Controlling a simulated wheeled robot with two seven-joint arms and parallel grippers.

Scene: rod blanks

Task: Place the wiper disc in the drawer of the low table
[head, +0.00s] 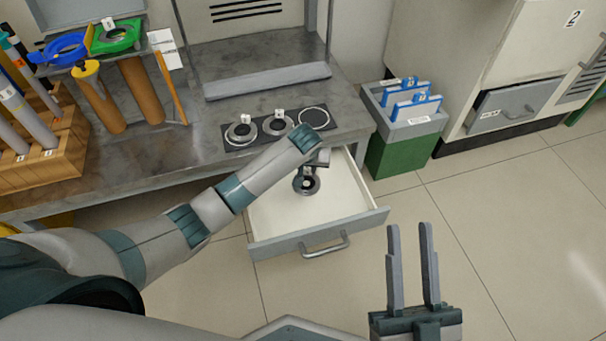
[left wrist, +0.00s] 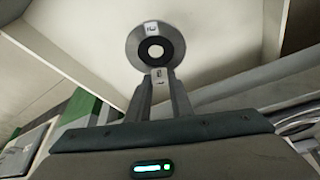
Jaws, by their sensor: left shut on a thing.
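In the left wrist view, the disc (left wrist: 135,48) shows at the fingertips (left wrist: 159,76) against a pale surface. My right gripper (head: 409,225) is open and empty, right of the drawer front.
A dark mat (head: 259,143) on the tabletop bears two discs and an empty ring mark. A wooden rack of rods (head: 60,160) and a stand with blue and green rings are at left.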

